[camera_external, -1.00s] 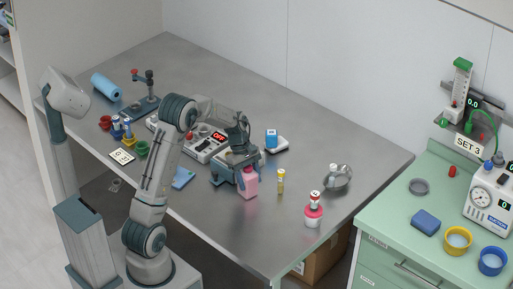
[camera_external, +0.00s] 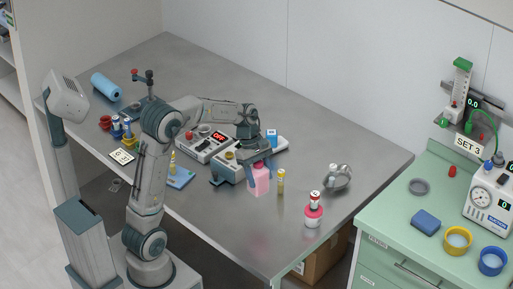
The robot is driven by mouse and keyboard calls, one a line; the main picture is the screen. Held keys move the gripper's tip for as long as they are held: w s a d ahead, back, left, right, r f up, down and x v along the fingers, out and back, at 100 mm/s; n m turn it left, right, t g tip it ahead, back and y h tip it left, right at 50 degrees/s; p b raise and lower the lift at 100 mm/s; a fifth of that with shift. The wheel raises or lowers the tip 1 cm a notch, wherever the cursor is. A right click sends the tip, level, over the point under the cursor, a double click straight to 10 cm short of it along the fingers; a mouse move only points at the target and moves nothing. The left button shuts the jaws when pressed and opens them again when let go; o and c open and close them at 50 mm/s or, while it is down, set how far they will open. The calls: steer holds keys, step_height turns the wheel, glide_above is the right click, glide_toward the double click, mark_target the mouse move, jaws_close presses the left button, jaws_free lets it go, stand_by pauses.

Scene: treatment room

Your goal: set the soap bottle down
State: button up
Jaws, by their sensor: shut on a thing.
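The soap bottle, which I take to be the pink bottle (camera_external: 260,182), is upright over the middle of the steel table (camera_external: 215,225). My gripper (camera_external: 259,167) points down from above and is shut on its upper part, with a finger on each side. The fingers and wrist hide the bottle's top. I cannot tell whether its base touches the table or hangs just above it.
A small yellow bottle (camera_external: 281,181) stands close to the right of the pink bottle. The front table area is clear.

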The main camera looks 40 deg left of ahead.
steer(key=s+d+r+n+p, duration=0.15)
steer(key=s+d+p, duration=0.25)
steer(key=s+d, duration=1.2)
steer(key=shift+t, duration=0.4)
steer(key=shift+w+a+f, duration=1.2)
steer(key=shift+a+f, duration=0.05)
steer(key=shift+f, duration=0.7)
steer(key=shift+w+a+f, duration=1.25)
steer(key=shift+a+f, duration=0.05)
steer(key=shift+f, duration=0.65)
steer(key=shift+w+a+f, duration=1.2)
steer(key=shift+a+f, duration=0.05)
steer(key=shift+f, duration=0.7)
steer(key=shift+f, duration=0.2)
steer(key=o, duration=1.2)
steer(key=shift+o, duration=0.2)
